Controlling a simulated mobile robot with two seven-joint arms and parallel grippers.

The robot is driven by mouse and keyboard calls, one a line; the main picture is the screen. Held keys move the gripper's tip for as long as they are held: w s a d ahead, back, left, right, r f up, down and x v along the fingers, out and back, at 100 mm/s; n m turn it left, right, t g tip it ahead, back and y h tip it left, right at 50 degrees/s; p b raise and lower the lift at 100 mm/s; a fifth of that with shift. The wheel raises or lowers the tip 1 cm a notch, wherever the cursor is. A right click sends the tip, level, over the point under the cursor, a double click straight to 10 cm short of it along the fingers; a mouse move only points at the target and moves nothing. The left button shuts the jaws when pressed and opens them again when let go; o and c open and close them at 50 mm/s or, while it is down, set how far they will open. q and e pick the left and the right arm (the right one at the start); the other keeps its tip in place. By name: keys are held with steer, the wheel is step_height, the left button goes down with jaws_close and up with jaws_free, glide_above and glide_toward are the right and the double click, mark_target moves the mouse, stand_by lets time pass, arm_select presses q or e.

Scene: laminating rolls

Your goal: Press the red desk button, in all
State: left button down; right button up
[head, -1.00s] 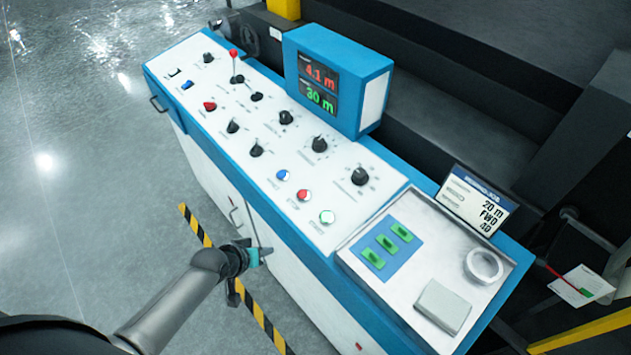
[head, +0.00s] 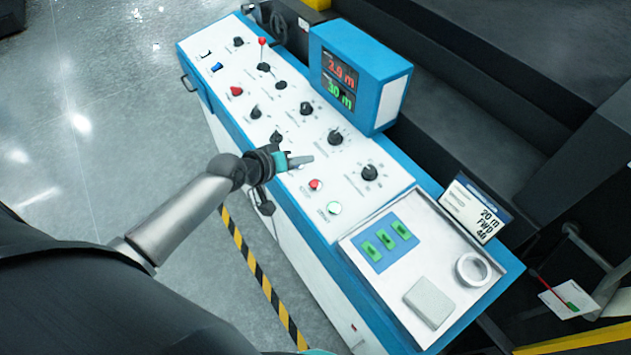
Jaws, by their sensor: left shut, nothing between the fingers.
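The red desk button (head: 316,185) sits on the white sloping top of the control desk, near its front edge, left of a white-green button (head: 334,208). My left gripper (head: 302,160) is over the desk's front edge, just up and left of the red button in the head view. Its fingers are shut and empty, pointing right across the panel. Whether the fingertips touch the panel cannot be told. The blue button seen earlier is hidden behind the gripper.
Several black knobs (head: 370,172), a red knob (head: 237,91) and a red-tipped lever (head: 262,42) stand on the panel. A blue display box (head: 389,98) rises behind. A tray (head: 356,243) with green switches, a tape roll (head: 473,269) and a grey block (head: 430,302) lies right.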

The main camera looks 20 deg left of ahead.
arm_select(q)
steer(key=b, duration=0.8)
glide_above(315, 184)
steer(key=s, duration=0.2)
steer(key=f, duration=0.5)
steer(key=a+f, duration=0.1)
steer(key=f, duration=0.1)
steer(key=shift+f, duration=0.3)
steer(key=shift+w+d+f, duration=0.1)
steer(key=shift+w+f, duration=0.05)
steer(key=shift+f, duration=0.4)
steer(key=shift+f+b, duration=0.1)
steer(key=shift+b, duration=0.2)
steer(key=shift+f, duration=0.35)
steer(key=shift+w+d+f+b, duration=0.1)
steer(key=shift+f+b, duration=0.25)
steer(key=shift+b, duration=0.1)
stand_by(0.7)
steer(key=shift+r+p, duration=0.8)
steer(key=shift+p, duration=0.1)
